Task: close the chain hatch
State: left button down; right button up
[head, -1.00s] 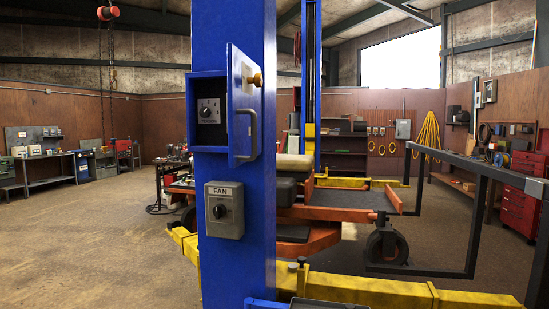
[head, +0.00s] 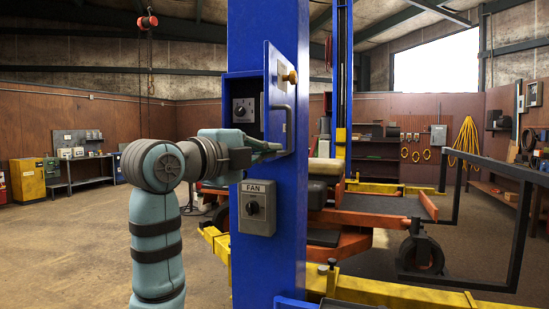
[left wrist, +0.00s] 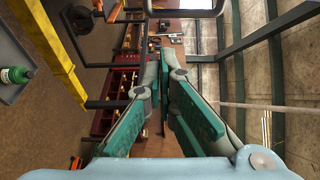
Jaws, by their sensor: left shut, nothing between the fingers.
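The chain hatch (head: 278,75) is a blue door on the blue post (head: 262,285), standing open and out to the right of its box. In the left wrist view the green finger pads (left wrist: 165,60) close together with nothing held. My right gripper is out of view.
A grey FAN switch box (head: 257,208) sits on the post below the hatch. A yellow lift beam (head: 385,290) and a dark metal frame (head: 475,165) stand to the right. The floor at left (head: 70,240) is clear.

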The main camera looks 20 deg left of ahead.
aim_at(287, 148)
pick_arm(q)
jog(key=w+p, duration=0.1)
jog(key=w, duration=0.2)
jog(key=w+p, duration=0.2)
jog(key=w, duration=0.1)
jog(key=w+p, duration=0.1)
jog(key=w, duration=0.2)
jog(key=shift+w+a+f, duration=0.2)
jog(key=shift+w+a, duration=0.15)
jog(key=shift+a, duration=0.05)
jog(key=shift+a+f, duration=0.1)
jog(key=shift+a, duration=0.1)
jog(key=shift+d, duration=0.2)
